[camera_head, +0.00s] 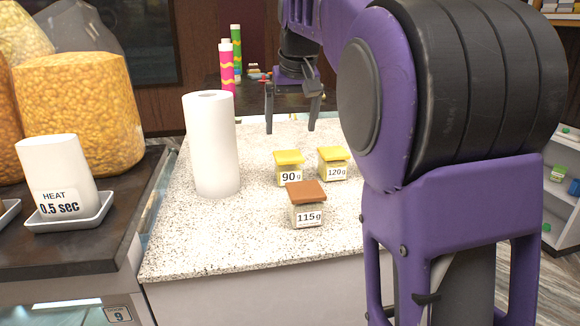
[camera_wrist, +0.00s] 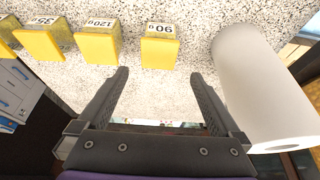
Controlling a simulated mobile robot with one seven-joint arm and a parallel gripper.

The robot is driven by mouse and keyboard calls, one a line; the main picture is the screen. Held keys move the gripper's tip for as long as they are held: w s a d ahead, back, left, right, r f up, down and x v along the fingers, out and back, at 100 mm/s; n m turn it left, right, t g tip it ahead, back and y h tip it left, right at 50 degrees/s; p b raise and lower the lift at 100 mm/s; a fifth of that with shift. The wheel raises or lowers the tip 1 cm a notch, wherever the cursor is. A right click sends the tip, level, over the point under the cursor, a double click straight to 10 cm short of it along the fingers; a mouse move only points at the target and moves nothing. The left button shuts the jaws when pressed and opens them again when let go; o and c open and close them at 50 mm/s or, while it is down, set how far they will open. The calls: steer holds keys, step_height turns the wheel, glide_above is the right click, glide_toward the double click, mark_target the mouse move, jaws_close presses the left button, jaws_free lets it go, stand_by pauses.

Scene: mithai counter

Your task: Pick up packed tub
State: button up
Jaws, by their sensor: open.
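Three small clear tubs stand on the speckled counter in the head view: a yellow-lidded tub marked 90g (camera_head: 289,166), a yellow-lidded one marked 120g (camera_head: 333,162), and a brown-lidded one marked 115g (camera_head: 306,204) nearer the front. My gripper (camera_head: 290,128) hangs fingers down above the counter, behind the tubs, open and empty. In the wrist view, the 90g tub (camera_wrist: 160,46) lies just beyond the gap between the open fingertips (camera_wrist: 159,73), and the 120g tub (camera_wrist: 100,41) is beside it. More yellow-lidded tubs (camera_wrist: 43,39) continue to the left there. The brown-lidded tub is outside the wrist view.
A white paper roll (camera_head: 212,145) stands upright left of the tubs; it is close beside my gripper in the wrist view (camera_wrist: 258,90). The counter (camera_head: 235,235) is bare at front left.

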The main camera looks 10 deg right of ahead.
mark_target(287, 165)
steer(key=x, duration=1.4)
steer(key=shift+d, duration=0.1)
steer(key=shift+r, duration=0.1)
steer(key=c, duration=1.2)
